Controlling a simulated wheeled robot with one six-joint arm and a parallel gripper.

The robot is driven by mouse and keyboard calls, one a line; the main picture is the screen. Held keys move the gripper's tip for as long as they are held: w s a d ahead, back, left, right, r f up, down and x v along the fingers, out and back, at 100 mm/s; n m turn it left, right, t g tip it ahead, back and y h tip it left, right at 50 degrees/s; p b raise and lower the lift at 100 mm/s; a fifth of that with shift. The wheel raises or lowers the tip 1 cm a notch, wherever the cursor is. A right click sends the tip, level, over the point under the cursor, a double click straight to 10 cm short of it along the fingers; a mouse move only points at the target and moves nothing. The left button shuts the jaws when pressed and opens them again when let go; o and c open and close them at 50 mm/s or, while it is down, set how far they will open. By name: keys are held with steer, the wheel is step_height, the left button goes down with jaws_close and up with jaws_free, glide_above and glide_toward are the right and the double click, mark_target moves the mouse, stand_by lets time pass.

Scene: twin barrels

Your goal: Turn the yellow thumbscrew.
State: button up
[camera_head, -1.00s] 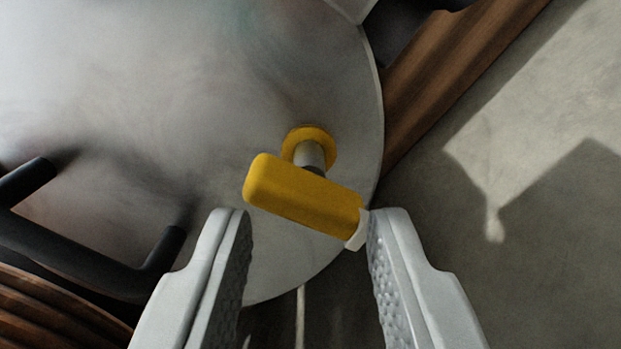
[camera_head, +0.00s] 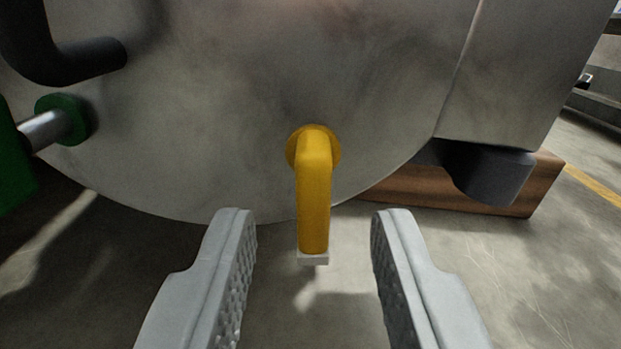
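The yellow thumbscrew (camera_head: 314,200) sits near the lower edge of the round grey metal barrel end (camera_head: 240,120). A round yellow collar shows behind its top. Its yellow bar hangs down the picture and ends in a small white tip (camera_head: 313,258). My gripper (camera_head: 314,222) is open, one grey finger on each side of the bar. There is a clear gap on both sides, and neither finger visibly touches it. The shaft behind the bar is hidden.
A green fitting (camera_head: 65,118) with a metal shaft and green block is at the left. A black bent handle (camera_head: 85,62) is above it. A wooden support (camera_head: 430,190) and a dark cylinder (camera_head: 490,172) are at the right. Concrete floor lies below.

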mark_target(315, 210)
steer(key=shift+w, duration=0.2)
steer(key=shift+w, duration=2.35)
steer(key=shift+c, duration=0.4)
jaws_close()
steer(key=shift+m, duration=0.7)
steer(key=shift+o, duration=0.4)
jaws_free()
